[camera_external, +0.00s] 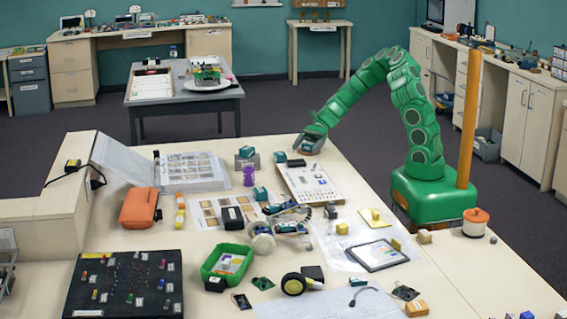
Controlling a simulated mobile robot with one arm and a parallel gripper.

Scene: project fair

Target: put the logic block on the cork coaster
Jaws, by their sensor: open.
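My green arm reaches left over the far edge of the big table, with my gripper (310,146) low near that edge. The gripper is small and dark here, open, and I see nothing clearly held in it. I cannot tell for sure which piece is the logic block. Small teal-topped blocks stand left of the gripper: one block (280,157) close by and another block (247,152) farther left. A third teal block (260,193) lies nearer the camera. I cannot pick out the cork coaster with certainty; a flat tan-yellow piece (383,223) lies right of centre.
A white board (322,190) with small parts lies just in front of the gripper. A purple spool (248,176), a wheeled model (264,243), a green tray (207,272) and a tablet (378,256) crowd the table. An orange-lidded jar (476,222) stands near my base.

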